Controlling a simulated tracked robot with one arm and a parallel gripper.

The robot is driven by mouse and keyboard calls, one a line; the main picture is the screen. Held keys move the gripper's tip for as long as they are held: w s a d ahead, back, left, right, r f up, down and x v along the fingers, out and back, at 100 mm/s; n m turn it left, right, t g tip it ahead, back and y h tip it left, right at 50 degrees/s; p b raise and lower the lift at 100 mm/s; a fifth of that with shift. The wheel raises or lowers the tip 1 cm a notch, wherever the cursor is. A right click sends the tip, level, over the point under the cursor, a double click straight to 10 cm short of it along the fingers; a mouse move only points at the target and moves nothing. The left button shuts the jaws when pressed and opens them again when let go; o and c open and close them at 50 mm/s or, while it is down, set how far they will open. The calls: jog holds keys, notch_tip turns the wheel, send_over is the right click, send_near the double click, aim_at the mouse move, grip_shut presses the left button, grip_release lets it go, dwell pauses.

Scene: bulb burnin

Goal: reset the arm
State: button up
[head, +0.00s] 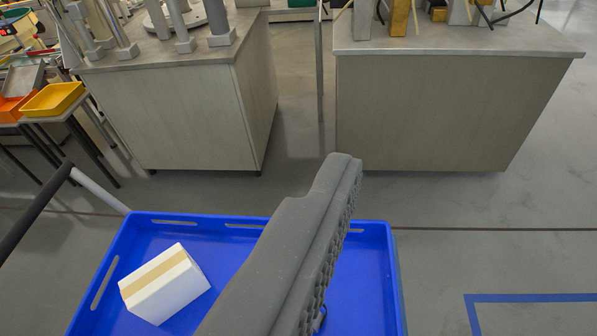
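A long dark grey part of my own arm and gripper (340,170) reaches up from the bottom edge to the middle of the head view. Its right side has a ridged, lattice-like surface. I see it from one side, so no gap between fingers shows, and I cannot tell whether it is open or shut. Nothing visible is held at its tip. It hangs over a blue tray (380,270) and hides part of the tray's floor.
A white box with a tan tape strip (165,283) lies in the tray's left part. A dark handle bar (35,210) rises at left. Two benches (185,120) (425,110) stand ahead with a narrow gap between. A yellow bin (52,98) sits far left. Floor at right is clear.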

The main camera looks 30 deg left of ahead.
jog(key=shift+s+a+r, duration=0.1)
jog(key=shift+r, duration=0.05)
notch_tip(320, 180, up, 8)
jog(key=p, duration=0.8)
